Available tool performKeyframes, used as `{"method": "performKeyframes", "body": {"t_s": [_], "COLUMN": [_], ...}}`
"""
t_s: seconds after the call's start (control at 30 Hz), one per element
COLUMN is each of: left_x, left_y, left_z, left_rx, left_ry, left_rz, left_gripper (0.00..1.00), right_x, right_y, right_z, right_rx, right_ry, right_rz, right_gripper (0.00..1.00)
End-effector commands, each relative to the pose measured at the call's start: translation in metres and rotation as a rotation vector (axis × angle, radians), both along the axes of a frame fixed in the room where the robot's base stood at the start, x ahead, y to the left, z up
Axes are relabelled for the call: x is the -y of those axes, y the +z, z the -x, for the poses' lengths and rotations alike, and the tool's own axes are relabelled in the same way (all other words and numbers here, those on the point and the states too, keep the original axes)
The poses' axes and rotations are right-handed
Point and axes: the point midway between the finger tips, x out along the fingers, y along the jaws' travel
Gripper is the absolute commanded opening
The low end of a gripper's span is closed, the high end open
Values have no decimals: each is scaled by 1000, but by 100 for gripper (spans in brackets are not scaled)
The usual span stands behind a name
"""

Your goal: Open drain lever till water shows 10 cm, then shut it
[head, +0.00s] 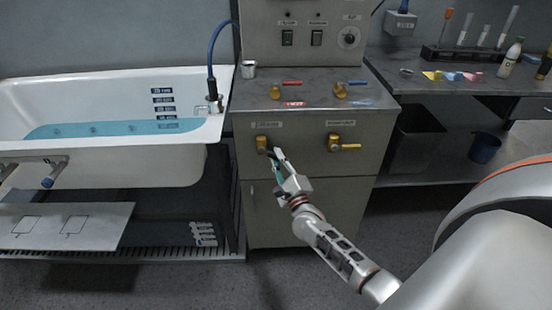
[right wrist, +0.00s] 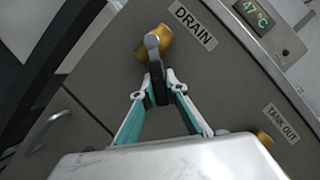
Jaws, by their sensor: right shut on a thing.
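The bathtub (head: 110,82) is at the left and holds blue water (head: 90,130). The water surface stands near the lower labels of the dark level scale (head: 163,108) on its inner wall; the figures are too small to read surely. The brass drain valve (head: 261,143) is on the grey cabinet front, under its label; it also shows in the right wrist view (right wrist: 165,40), beside the word DRAIN. My right gripper (head: 275,157) is shut on its dark drain lever (right wrist: 155,72), which points down from the valve. My left gripper is not in view.
A second brass valve (head: 338,143), labelled TANK OUT in the wrist view, is to the right. A blue hose (head: 212,48) runs to the tub rim.

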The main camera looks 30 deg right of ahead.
Motion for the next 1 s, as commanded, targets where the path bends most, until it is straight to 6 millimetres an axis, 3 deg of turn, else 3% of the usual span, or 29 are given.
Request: {"method": "performKeyframes", "body": {"t_s": [0.03,0.17,0.57,1.0], "left_x": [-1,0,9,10], "left_y": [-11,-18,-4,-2], "left_z": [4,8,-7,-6], "left_rx": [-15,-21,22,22], "left_ry": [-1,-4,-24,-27], "left_rz": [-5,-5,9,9], "left_gripper": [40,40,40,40], "right_x": [-1,-4,-9,-10], "right_y": [-12,-15,-15,-13], "right_z": [1,-1,-5,-6], "right_rx": [9,55,135,144], "right_ry": [1,0,0,1], "right_rz": [-29,-103,-227,-238], "right_gripper": [0,0,0,0]}}
